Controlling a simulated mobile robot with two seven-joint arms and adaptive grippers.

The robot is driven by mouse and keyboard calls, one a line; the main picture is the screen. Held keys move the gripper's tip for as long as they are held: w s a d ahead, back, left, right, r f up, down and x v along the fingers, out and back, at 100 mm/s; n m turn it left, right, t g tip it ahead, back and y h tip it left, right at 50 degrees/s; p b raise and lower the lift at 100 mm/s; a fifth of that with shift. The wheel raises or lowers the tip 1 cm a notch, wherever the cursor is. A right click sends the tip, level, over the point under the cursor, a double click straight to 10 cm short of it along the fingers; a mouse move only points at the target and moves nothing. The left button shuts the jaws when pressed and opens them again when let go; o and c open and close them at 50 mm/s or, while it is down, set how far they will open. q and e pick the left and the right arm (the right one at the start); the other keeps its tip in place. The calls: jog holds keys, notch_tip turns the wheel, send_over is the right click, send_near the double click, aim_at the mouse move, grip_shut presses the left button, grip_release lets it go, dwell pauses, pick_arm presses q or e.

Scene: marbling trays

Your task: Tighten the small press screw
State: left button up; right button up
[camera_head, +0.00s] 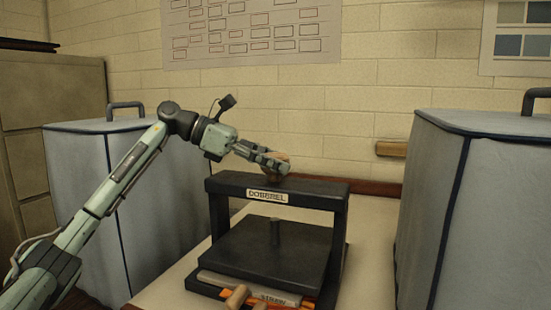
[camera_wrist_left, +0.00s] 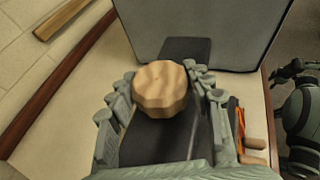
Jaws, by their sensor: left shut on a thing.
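The small press (camera_head: 310,190) is a dark frame with a top beam marked with a label, standing on the table. Its screw knob is a faceted wooden knob (camera_wrist_left: 160,88) on top of the beam. In the head view the knob is partly hidden by my fingers. My left gripper (camera_head: 276,165) reaches in from the left and is shut on the knob, with fingers on both sides of it; it also shows in the left wrist view (camera_wrist_left: 160,92). Below the beam, a dark platen (camera_head: 290,244) with a short post lies over the press base. My right gripper is not in view.
Blue-grey covered boxes stand left (camera_head: 80,190) and right (camera_head: 490,190) of the press. Wooden-handled tools (camera_head: 237,297) and an orange item lie at its front. The pale table (camera_head: 372,270) is bare right of the press. A brick wall is behind.

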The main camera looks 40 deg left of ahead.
pick_arm(q)
jog(key=o, duration=1.2)
jog(key=v, duration=1.2)
